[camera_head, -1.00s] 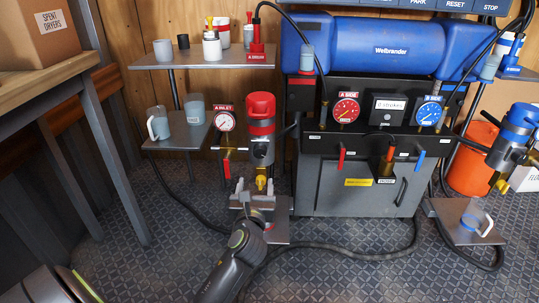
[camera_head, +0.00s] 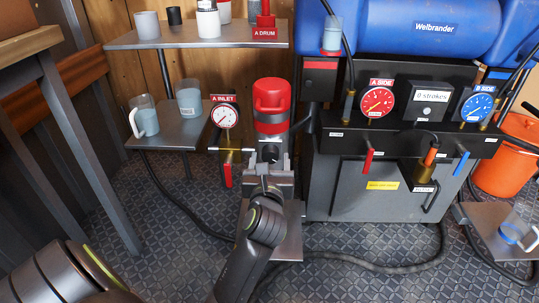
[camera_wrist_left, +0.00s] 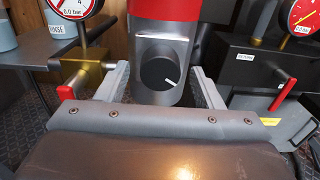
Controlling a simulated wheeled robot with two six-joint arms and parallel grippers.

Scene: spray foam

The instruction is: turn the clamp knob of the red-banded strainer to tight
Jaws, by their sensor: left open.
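The red-banded strainer (camera_head: 271,126) stands upright left of the machine, with a red cap and a grey metal body. Its black round clamp knob (camera_wrist_left: 158,74) faces me in the left wrist view; its white mark points right and slightly down. My left gripper (camera_head: 269,163) is open in front of the strainer's lower body. In the wrist view its two grey fingers (camera_wrist_left: 160,80) stand left and right of the knob, with a visible gap on each side. In the head view the gripper covers the strainer's lower part. My right gripper is not in view.
The A INLET gauge (camera_head: 226,116) and a red-handled valve (camera_head: 228,175) are close left of the strainer. The machine (camera_head: 340,185) is close on the right. A shelf with cups (camera_head: 190,107) is farther left. A hose (camera_head: 370,266) crosses the floor.

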